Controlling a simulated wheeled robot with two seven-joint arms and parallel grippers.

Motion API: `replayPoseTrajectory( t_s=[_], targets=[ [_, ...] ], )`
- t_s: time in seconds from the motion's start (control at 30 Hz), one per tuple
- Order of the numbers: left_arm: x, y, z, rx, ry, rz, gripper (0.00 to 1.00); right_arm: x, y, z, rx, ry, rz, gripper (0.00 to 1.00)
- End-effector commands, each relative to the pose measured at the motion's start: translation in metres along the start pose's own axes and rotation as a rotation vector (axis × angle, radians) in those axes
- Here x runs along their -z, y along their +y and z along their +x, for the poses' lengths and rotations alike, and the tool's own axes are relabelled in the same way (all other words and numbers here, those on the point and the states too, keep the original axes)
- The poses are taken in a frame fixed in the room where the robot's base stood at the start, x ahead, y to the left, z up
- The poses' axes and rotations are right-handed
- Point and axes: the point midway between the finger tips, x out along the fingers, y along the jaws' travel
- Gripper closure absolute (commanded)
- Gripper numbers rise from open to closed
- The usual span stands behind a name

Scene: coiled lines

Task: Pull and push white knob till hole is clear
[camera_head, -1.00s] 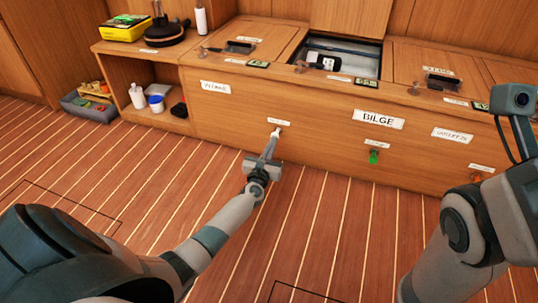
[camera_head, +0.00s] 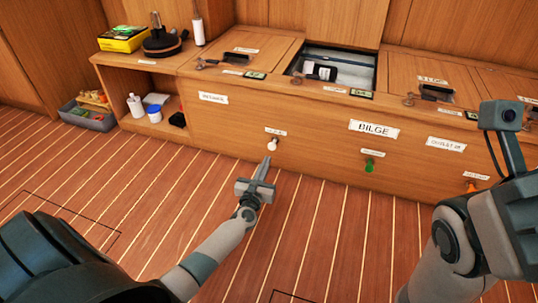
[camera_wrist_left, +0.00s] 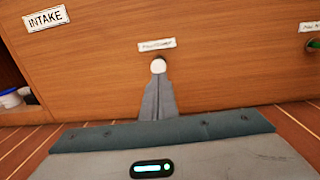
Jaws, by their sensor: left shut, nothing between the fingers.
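The white knob (camera_head: 273,143) sticks out of the wooden front panel below a small label. My left gripper (camera_head: 267,159) is shut and empty, with its fingertips just in front of and below the knob. In the left wrist view the white knob (camera_wrist_left: 158,66) shows just beyond the tips of the shut fingers (camera_wrist_left: 157,92); I cannot tell whether they touch. An open hatch (camera_head: 362,75) in the bench top holds a dark, bottle-like thing with a white part (camera_head: 320,71). My right gripper is out of view; only its arm shows.
A shelf with bottles (camera_head: 135,105) and a grey bin (camera_head: 90,121) stand at left. The floor before the panel is clear.

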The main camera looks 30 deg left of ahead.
Motion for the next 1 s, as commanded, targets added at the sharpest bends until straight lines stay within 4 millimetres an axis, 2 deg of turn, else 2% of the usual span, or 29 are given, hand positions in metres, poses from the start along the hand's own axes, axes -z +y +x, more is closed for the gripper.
replayPoseTrajectory(
  t_s=[0.1,0.23,1.0],
  targets=[
    [-0.001,0.000,-0.013,0.001,0.001,0.000,1.00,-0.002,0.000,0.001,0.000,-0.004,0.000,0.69],
    [0.000,-0.001,-0.019,0.000,0.000,-0.001,1.00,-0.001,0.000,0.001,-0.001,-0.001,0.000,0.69],
    [0.001,-0.001,-0.020,0.000,0.001,-0.001,1.00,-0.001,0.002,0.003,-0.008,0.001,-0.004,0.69]
  ],
)
